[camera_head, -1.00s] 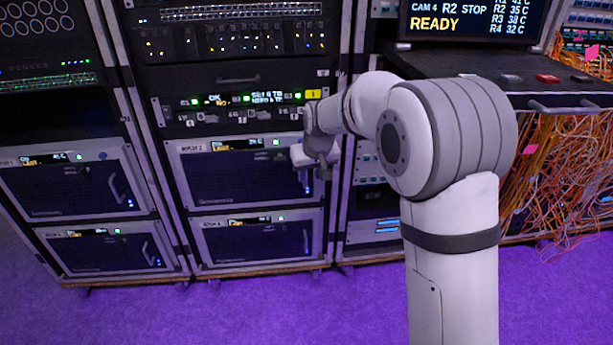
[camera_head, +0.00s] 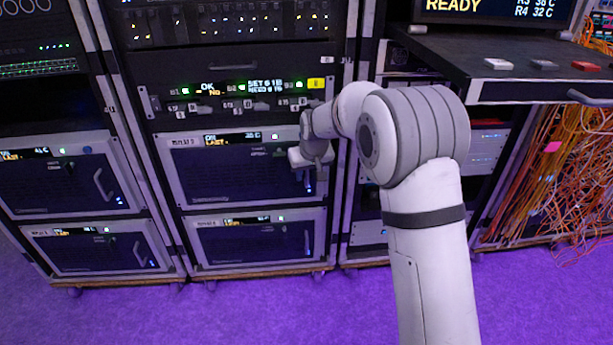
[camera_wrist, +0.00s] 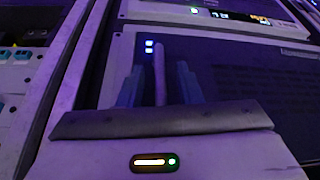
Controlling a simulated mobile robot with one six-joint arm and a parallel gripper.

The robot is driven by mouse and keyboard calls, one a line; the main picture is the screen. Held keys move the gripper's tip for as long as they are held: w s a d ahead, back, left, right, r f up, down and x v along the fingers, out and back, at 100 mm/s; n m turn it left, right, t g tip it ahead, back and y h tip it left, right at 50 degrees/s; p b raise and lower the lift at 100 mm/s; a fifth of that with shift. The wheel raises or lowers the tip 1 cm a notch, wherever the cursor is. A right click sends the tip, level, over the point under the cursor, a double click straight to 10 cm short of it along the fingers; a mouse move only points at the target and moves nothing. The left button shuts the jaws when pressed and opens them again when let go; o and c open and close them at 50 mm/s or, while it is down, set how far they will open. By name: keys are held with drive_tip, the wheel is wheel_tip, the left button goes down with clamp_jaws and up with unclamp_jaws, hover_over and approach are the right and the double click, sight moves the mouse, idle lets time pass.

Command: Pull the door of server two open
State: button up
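The server door labelled with a 2 (camera_head: 235,182) is the upper of two doors low in the middle rack. It looks shut, flush in its frame, with a lit display strip above its dark mesh panel. It also shows in the wrist view (camera_wrist: 250,78). My gripper (camera_head: 316,168) is at the door's right side and hides its handle in the head view. In the wrist view the upright pale handle (camera_wrist: 160,72) stands between the two bluish fingers of my gripper (camera_wrist: 160,88). A gap shows on each side of the handle, so the fingers are open around it.
A similar door (camera_head: 255,243) is directly below. The left rack has two more doors (camera_head: 70,185). A lit control panel (camera_head: 240,97) is above the door. A shelf with buttons (camera_head: 500,62) juts out at right, above orange cables (camera_head: 540,180). The purple floor in front is clear.

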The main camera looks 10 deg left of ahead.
clamp_jaws()
idle(0.4)
